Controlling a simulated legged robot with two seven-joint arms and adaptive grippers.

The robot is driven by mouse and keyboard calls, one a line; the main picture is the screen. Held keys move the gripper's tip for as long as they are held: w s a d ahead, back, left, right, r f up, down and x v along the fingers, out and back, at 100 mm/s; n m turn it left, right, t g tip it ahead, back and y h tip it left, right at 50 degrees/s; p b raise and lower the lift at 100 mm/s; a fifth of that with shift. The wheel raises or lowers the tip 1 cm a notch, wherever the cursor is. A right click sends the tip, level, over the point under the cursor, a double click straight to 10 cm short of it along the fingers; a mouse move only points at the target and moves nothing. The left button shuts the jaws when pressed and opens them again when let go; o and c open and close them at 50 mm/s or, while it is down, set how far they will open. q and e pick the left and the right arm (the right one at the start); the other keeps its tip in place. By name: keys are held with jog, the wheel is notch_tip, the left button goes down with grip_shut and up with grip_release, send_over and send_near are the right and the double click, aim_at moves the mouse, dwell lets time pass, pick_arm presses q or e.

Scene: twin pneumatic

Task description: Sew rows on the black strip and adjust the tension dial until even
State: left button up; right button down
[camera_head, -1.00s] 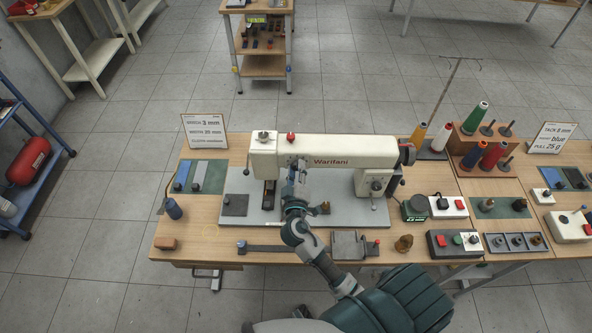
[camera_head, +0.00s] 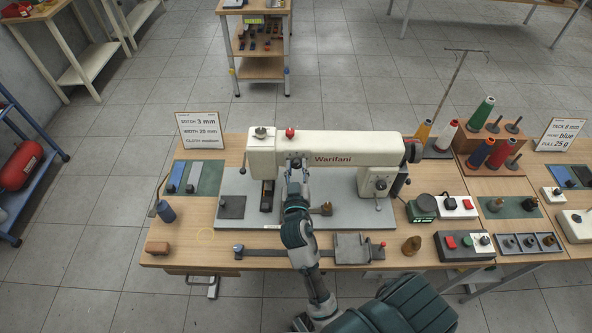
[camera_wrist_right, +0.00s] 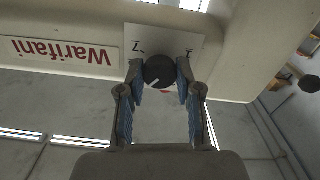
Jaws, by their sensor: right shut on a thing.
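The white sewing machine (camera_head: 345,144), marked Warifani, stands on a grey bed plate on the table. The tension dial (camera_wrist_right: 159,72) is a dark round knob with a white pointer mark, on a pale plate with a 7 visible. My right gripper (camera_wrist_right: 160,76) is shut on the dial, its blue-padded fingertips on either side. In the head view my right gripper (camera_head: 295,170) is at the front of the machine head and hides the dial. A black strip-like piece (camera_head: 267,195) lies on the bed left of my right arm. My left gripper is not in view.
A dark square pad (camera_head: 231,207) lies on the bed's left. A long metal bar with a clamp block (camera_head: 352,248) runs along the front edge. A sign (camera_head: 200,131) reads stitch 3 mm, width 20 mm. Thread spools (camera_head: 480,114) and a red-button box (camera_head: 464,244) stand right.

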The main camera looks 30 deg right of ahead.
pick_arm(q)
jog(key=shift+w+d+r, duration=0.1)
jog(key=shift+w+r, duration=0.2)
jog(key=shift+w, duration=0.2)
pick_arm(e)
jog(key=shift+f+m, duration=0.35)
jog(key=shift+m, duration=0.05)
jog(key=c, duration=0.9)
grip_release()
jog(key=shift+o, duration=0.7)
jog(key=shift+w+r, duration=0.1)
jog(key=shift+w, duration=0.05)
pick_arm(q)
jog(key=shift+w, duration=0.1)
pick_arm(e)
jog(key=shift+r, duration=0.15)
notch_tip(320, 180, up, 10)
jog(key=shift+f, duration=0.2)
